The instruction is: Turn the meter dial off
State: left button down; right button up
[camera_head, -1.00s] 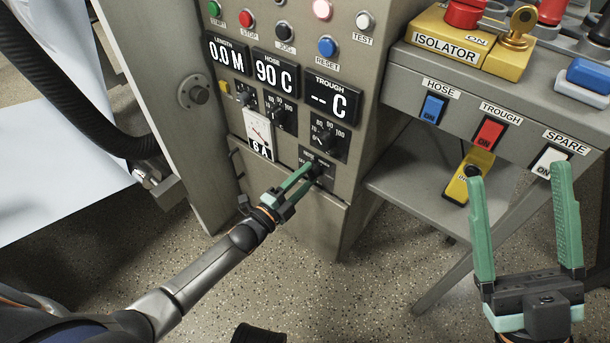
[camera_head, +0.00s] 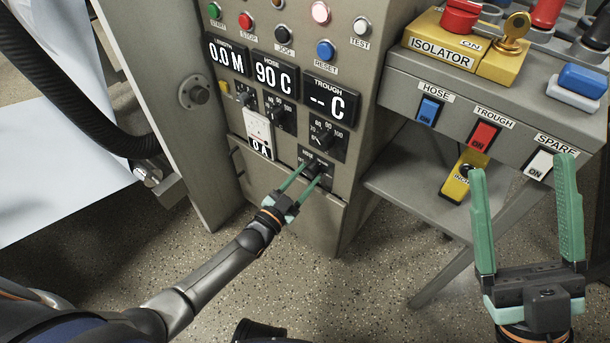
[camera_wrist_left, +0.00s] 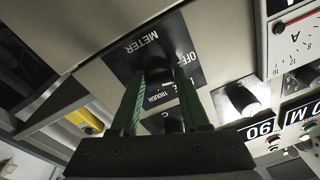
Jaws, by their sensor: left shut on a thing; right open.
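The meter dial (camera_head: 317,167) is a dark knob low on the grey control panel, below the trough knob. My left gripper (camera_head: 312,173) is shut on the dial, its two green fingers on either side of it. In the left wrist view the black METER plate (camera_wrist_left: 140,48) is upside down, with OFF and TROUGH lettering visible. The fingers largely hide the dial there, so its pointer cannot be read. The white ammeter (camera_head: 258,128) appears to read 0 A. My right gripper (camera_head: 526,215) is open and empty at the right.
The trough knob (camera_head: 324,137) sits just above the meter dial and the hose knob (camera_head: 281,115) is up to the left. An isolator box (camera_head: 440,52) and rocker switches stand on the grey bench (camera_head: 400,75) at right. The floor below is clear.

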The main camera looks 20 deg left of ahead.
pick_arm(q)
jog(key=shift+s+d+f+n, duration=0.1)
jog(key=shift+n, duration=0.45)
jog(key=shift+d+f+n, duration=0.1)
jog(key=shift+n, duration=0.45)
pick_arm(e)
jog(key=shift+r, duration=0.25)
jog(key=shift+d, duration=0.1)
pick_arm(q)
jog(key=c, duration=0.8)
grip_release()
jog(key=o, duration=0.4)
jog(key=shift+r, duration=0.15)
jog(key=shift+c, duration=0.2)
jog(key=shift+a, duration=0.1)
jog(key=r+p+v, duration=0.1)
jog(key=p+v, duration=0.2)
jog(key=v, duration=0.9)
jog(key=shift+s+f+p, duration=0.25)
jog(key=shift+f+p, duration=0.15)
jog(key=shift+f, duration=0.05)
pick_arm(e)
notch_tip(320, 180, up, 4)
jog(key=shift+d+f+n, duration=0.1)
jog(key=shift+f+n, duration=0.15)
jog(key=shift+n, duration=0.15)
